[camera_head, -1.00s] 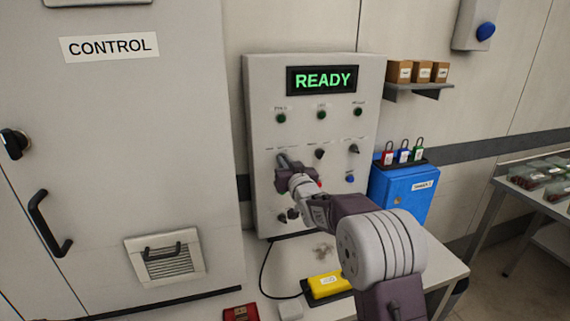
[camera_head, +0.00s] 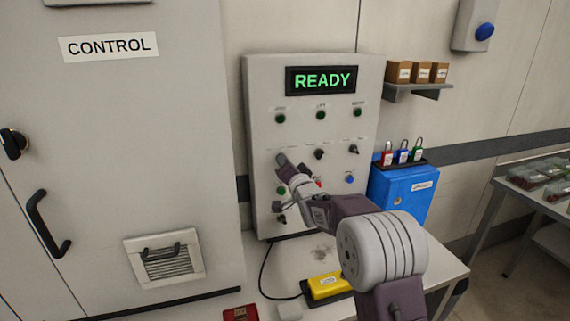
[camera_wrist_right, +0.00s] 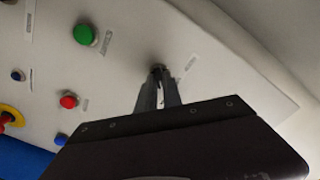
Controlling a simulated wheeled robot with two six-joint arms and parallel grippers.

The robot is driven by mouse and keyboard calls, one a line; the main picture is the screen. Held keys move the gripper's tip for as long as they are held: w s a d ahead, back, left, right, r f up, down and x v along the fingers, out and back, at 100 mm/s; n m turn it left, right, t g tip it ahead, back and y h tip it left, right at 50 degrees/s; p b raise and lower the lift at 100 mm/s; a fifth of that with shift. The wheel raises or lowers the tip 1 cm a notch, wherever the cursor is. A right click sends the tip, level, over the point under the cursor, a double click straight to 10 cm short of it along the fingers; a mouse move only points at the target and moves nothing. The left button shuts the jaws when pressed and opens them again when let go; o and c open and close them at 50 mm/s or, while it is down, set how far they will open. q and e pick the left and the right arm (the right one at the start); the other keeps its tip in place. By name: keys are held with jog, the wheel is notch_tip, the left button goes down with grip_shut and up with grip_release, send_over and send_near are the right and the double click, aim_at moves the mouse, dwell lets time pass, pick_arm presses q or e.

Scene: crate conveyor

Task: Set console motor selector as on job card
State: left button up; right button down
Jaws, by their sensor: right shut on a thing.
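The console (camera_head: 256,130) is a pale upright panel whose display (camera_head: 321,80) reads READY in green. My right gripper (camera_head: 281,160) reaches the left end of its upper row of selector knobs. In the right wrist view the gripper (camera_wrist_right: 158,88) is shut on a small dark selector knob (camera_wrist_right: 157,69), mostly hidden between the fingers. The middle knob (camera_head: 319,154) and right knob (camera_head: 353,149) of that row are free. Their labels are too small to read, so I cannot tell which is the motor selector. I cannot make out a job card. My left gripper is out of view.
Below that row are a green button (camera_wrist_right: 83,34), a red button (camera_wrist_right: 68,101) and a blue button (camera_head: 350,180). A yellow box (camera_head: 328,285) lies on the table below. A blue box (camera_head: 405,193) with padlocks stands right of the console. The control cabinet (camera_head: 90,120) is on the left.

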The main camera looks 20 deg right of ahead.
jog(key=shift+m, duration=0.3)
dwell(0.4)
jog(key=c, duration=1.5)
grip_release()
jog(key=shift+s, duration=0.1)
jog(key=s+b, duration=0.1)
jog(key=s, duration=0.8)
jog(key=shift+d, duration=0.15)
